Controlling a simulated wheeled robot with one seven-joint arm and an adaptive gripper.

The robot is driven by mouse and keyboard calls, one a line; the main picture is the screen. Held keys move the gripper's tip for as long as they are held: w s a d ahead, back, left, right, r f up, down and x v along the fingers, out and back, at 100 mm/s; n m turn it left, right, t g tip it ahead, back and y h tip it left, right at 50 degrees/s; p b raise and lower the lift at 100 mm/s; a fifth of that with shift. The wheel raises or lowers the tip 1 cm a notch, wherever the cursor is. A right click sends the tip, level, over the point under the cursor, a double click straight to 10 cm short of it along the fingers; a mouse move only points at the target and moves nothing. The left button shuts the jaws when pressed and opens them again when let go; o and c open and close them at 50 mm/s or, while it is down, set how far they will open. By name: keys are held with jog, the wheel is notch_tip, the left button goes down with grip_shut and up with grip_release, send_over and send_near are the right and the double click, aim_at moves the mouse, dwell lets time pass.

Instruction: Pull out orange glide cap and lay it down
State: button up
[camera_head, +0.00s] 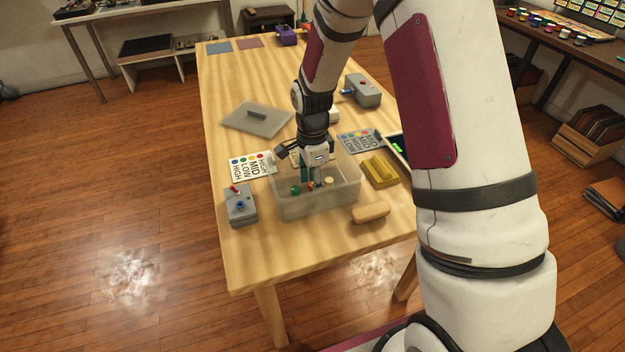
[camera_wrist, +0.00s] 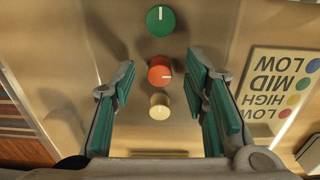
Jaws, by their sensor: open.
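The orange glide cap (camera_wrist: 160,71) is a round knob with a pale line on its top. It sits in a row between a green cap (camera_wrist: 160,20) and a cream cap (camera_wrist: 160,106), inside a translucent bin (camera_head: 345,203). In the head view the orange cap (camera_head: 311,184) shows only partly beside my fingers. My gripper (camera_wrist: 161,78) is open and points down into the bin. Its teal-padded fingers stand to either side of the orange cap in the wrist view, with gaps on both sides. I cannot tell the height of the fingertips over the cap.
A grey lid (camera_head: 257,119) lies behind the bin. A grey switch box (camera_head: 240,207) stands to the left, a tan block (camera_head: 370,213) at front right, a yellow block (camera_head: 379,170) to the right. A label card (camera_head: 249,167) lies left. The table's front is clear.

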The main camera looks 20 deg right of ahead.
notch_tip(320, 180, up, 12)
dwell(0.6)
jog(key=s+r+n+t+p, duration=0.2)
jog(key=s+r+n+p, duration=0.2)
jog(key=s+r+n, duration=0.75)
jog(key=s+r+n+t+p, duration=0.1)
jog(key=s+r+n+p, duration=0.1)
jog(key=s+r, duration=0.4)
jog(key=s+r+n+t+p, duration=0.1)
jog(key=s+r+n+p, duration=0.2)
jog(key=s+r, duration=0.4)
jog(key=s+n, duration=0.1)
jog(key=s, duration=0.6)
jog(key=shift+s+d+r, duration=0.15)
jog(key=shift+s+r, duration=0.05)
jog(key=shift+s, duration=0.1)
jog(key=shift+w+n, duration=0.1)
jog(key=shift+n, duration=0.15)
